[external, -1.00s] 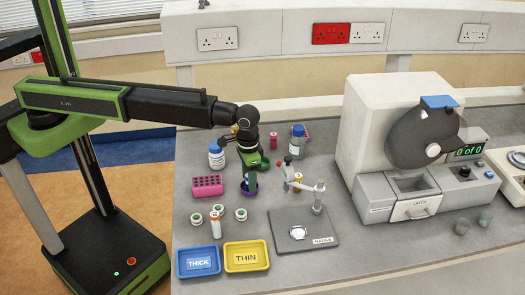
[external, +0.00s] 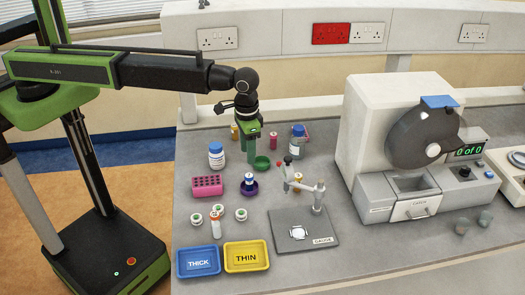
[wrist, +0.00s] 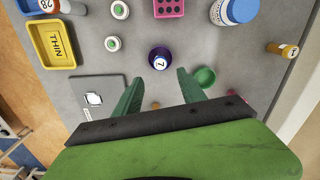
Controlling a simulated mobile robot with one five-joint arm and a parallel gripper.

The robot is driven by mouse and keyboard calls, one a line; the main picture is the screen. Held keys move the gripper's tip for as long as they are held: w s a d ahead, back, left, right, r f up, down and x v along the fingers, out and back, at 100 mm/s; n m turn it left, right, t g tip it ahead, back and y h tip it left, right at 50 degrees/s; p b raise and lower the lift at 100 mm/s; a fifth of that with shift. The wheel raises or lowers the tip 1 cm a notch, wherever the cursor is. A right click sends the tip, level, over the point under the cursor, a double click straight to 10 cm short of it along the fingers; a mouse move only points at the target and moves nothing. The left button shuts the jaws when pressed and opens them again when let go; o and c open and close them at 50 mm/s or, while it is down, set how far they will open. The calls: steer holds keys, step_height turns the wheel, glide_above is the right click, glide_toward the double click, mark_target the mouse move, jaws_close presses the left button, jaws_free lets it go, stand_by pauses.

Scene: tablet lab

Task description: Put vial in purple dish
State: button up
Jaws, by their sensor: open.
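The purple dish (external: 249,191) sits on the grey bench, right of the pink rack. A small vial with a blue and white top (external: 249,179) stands upright in it. In the wrist view the purple dish (wrist: 151,60) surrounds the vial (wrist: 160,62), whose top is marked 7. My gripper (external: 247,160) is open and empty, raised above the bench behind the dish and clear of the vial. Its two green fingers show apart in the wrist view (wrist: 157,80), with the dish beyond their tips.
A green dish (external: 262,162) lies behind the purple one. The pink rack (external: 207,186), white bottles (external: 217,158) and several small vials stand around. The blue THICK tray (external: 198,262) and yellow THIN tray (external: 246,257) are in front. A gauge stand (external: 318,208) stands close on the right.

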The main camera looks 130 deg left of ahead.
steer(key=s+d+m, duration=0.5)
steer(key=s+d, duration=0.4)
steer(key=d, duration=0.6)
steer(key=s+d+m, duration=0.6)
steer(key=s+d, duration=0.4)
steer(key=d, duration=0.5)
steer(key=shift+s+d, duration=0.2)
steer(key=shift+d, duration=0.1)
step_height(320, 180, down, 10)
steer(key=b, duration=0.9)
steer(key=shift+r, duration=0.25)
